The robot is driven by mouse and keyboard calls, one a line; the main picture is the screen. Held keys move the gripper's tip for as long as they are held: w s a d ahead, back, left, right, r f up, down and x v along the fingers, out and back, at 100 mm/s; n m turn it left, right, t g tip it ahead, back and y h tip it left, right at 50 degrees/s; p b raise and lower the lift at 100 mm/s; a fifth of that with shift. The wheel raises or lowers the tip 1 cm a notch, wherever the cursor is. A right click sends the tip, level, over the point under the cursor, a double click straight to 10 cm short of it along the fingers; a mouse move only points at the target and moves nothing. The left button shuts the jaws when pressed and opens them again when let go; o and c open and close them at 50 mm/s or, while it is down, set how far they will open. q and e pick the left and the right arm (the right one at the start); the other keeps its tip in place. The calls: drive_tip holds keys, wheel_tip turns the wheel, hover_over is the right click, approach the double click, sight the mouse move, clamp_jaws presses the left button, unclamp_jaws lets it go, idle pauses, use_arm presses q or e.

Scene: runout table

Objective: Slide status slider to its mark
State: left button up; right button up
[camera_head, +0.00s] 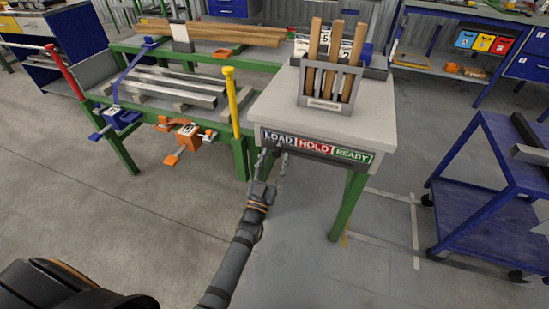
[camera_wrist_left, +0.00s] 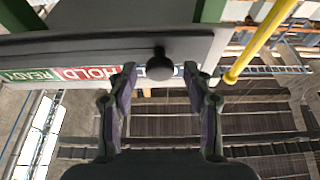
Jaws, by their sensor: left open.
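The status board (camera_head: 316,147) on the table's front edge reads LOAD, HOLD and READY from left to right. In the left wrist view the board (camera_wrist_left: 90,73) appears inverted, with LOAD mostly hidden. The slider's dark round knob (camera_wrist_left: 160,65) sits on the dark rail (camera_wrist_left: 100,43), near the LOAD end. My left gripper (camera_head: 272,161) is below the board's LOAD part, and it is open. In the wrist view its fingertips (camera_wrist_left: 160,72) stand on either side of the knob, with gaps visible. My right gripper is out of view.
A holder with wooden sticks (camera_head: 330,75) stands on the white tabletop (camera_head: 265,108). A yellow post (camera_head: 232,100) rises just left of the table, beside a green rack with metal bars (camera_head: 170,85). A blue cart (camera_head: 500,185) stands right. The floor in front is clear.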

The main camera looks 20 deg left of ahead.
use_arm(q)
drive_tip(key=shift+w+r, duration=0.1)
drive_tip(key=shift+w, duration=0.25)
clamp_jaws()
